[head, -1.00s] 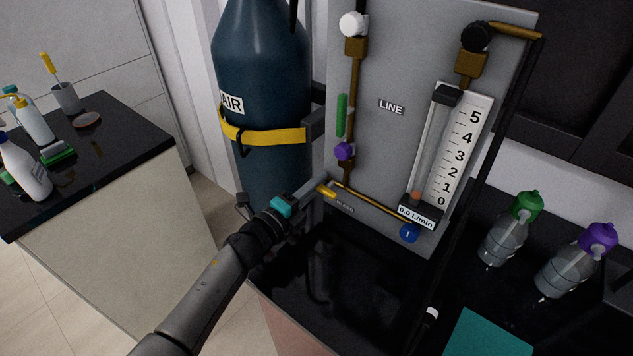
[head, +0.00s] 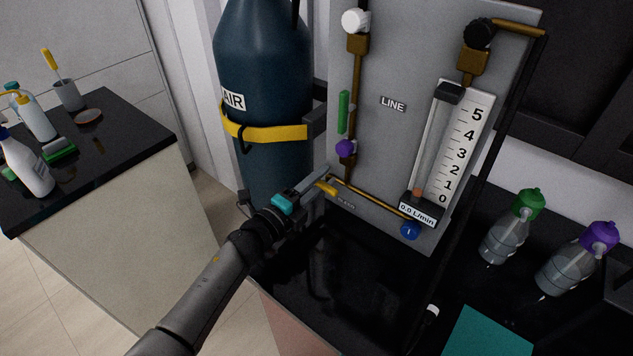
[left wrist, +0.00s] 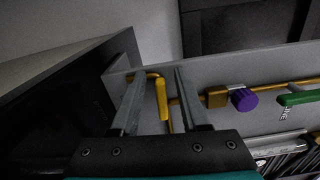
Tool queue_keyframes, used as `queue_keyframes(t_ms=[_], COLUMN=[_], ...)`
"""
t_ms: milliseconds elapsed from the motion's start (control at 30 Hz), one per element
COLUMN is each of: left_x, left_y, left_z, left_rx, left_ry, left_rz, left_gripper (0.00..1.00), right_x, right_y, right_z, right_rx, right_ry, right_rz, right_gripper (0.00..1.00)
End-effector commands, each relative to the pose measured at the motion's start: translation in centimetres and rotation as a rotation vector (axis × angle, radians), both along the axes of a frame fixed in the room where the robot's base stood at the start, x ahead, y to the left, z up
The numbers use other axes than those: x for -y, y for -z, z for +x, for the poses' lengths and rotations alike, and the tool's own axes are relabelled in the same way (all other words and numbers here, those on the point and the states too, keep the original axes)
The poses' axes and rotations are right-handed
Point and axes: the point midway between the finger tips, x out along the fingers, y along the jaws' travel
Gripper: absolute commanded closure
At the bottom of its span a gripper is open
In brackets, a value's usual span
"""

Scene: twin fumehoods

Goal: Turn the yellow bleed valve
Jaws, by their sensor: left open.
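The yellow bleed valve (head: 326,187) is a small lever low on the grey panel, beside the BLEED label and at the left end of a thin brass line. My left gripper (head: 324,174) is at the panel's lower left edge, close to the lever. My right gripper is out of view.
A blue AIR cylinder (head: 262,75) with a yellow strap stands left of the panel (head: 395,140). A purple knob (head: 345,147) sits above the lever, and a blue knob (head: 410,231) is at lower right. The black bench (head: 345,285) below is mostly clear.

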Motion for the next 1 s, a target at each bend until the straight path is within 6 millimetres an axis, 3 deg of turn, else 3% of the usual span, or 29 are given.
queue_keyframes(t_ms=[233,700,1000], left_x=[-1.0,-6.3,-8.5], left_y=[0.0,0.1,0.1], left_z=[-1.3,-8.7,-11.8], left_rx=[-0.001,-0.002,-0.001], left_ry=[-0.001,0.000,0.000], left_rz=[0.001,0.003,0.000], left_gripper=[0.55,0.55,0.55], right_x=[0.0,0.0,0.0], right_y=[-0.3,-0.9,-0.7], right_z=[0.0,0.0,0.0], right_rx=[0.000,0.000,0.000], right_ry=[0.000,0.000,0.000], right_rz=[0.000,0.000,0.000], right_gripper=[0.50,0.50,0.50])
